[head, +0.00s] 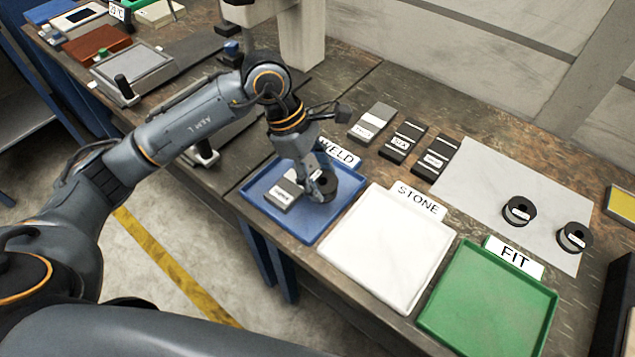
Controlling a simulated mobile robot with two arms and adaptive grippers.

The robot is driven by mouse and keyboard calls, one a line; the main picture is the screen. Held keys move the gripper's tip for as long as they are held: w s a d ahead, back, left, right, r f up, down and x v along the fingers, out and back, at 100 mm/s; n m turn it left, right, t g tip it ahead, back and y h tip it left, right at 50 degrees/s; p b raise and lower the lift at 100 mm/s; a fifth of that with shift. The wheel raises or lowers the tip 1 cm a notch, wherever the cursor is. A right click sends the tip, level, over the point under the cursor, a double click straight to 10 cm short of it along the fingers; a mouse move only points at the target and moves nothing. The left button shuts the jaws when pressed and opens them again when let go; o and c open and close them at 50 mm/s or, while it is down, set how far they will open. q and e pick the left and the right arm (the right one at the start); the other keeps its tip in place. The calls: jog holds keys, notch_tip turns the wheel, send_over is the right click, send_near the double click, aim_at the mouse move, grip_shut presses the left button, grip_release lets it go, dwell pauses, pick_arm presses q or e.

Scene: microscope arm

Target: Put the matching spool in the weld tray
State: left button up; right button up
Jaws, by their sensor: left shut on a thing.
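The blue weld tray (311,226) lies at the left of the row of trays, with a WELD sign at its back edge. My left gripper (323,188) points down over the right part of this tray. It is shut on a dark spool (327,193), mostly hidden by the fingers; I cannot tell if the spool touches the tray floor. A grey labelled block (283,194) lies in the tray to the left of the gripper. Two more black spools, one nearer (518,212) and one farther right (573,237), stand on a grey sheet; their labels are too small to read. My right gripper is not in view.
The white STONE tray (388,247) and green FIT tray (488,300) are empty. Several labelled blocks (402,142) lie behind the weld tray. A grey sheet (478,172) has free room. Instruments and boxes crowd the far left bench.

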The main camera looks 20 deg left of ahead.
aim_at(312, 176)
pick_arm(q)
jog(key=f, duration=0.2)
jog(key=f+p, duration=0.1)
jog(key=shift+w+a+f, duration=0.2)
jog(key=shift+a, duration=0.1)
jog(key=shift+f, duration=0.25)
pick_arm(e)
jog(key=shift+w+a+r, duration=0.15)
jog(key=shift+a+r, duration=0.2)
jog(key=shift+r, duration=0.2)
pick_arm(q)
jog(key=shift+f, duration=0.15)
jog(key=o, duration=1.3)
jog(key=shift+c, duration=0.2)
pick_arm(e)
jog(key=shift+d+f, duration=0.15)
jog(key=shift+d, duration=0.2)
